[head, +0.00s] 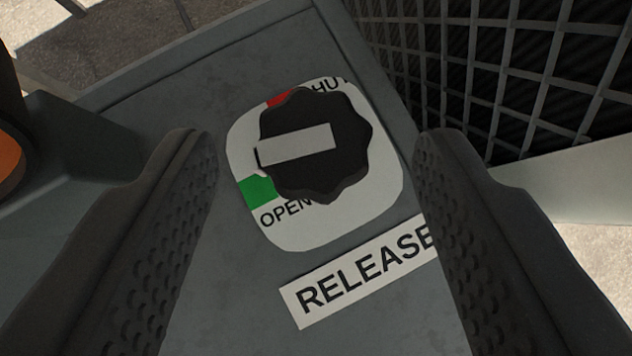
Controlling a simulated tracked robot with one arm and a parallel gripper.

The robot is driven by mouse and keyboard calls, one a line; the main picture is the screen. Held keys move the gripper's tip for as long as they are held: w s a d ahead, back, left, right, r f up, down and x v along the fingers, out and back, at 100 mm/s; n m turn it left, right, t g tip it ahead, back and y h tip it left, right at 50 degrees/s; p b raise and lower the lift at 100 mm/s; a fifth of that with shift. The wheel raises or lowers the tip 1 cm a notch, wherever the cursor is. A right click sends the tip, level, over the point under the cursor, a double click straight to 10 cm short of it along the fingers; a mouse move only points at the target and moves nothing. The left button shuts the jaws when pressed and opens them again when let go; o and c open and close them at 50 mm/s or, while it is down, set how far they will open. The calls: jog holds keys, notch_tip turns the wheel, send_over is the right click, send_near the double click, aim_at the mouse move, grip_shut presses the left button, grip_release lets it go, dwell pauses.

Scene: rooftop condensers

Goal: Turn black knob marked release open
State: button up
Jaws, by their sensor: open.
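The black knob (348,171) has a scalloped rim and a pale bar across its face. It sits on a white rounded plate (370,225) on a grey panel. The plate has a red mark with partly hidden "SHUT" lettering at the top and a green mark with "OPEN" at the lower left. The pale bar's left end lies between the two marks, a little above the green one. A "RELEASE" label (350,275) is below the plate. My gripper (312,150) is open, with one finger on each side of the knob and gaps to both.
A dark grille (540,60) stands at the upper right, close to the right finger. An orange and black part (12,150) and a grey block (85,145) are at the left. Pale ground shows at the upper left and right edge.

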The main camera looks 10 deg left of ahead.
jog(key=shift+p+v, duration=0.65)
jog(key=shift+v, duration=2.25)
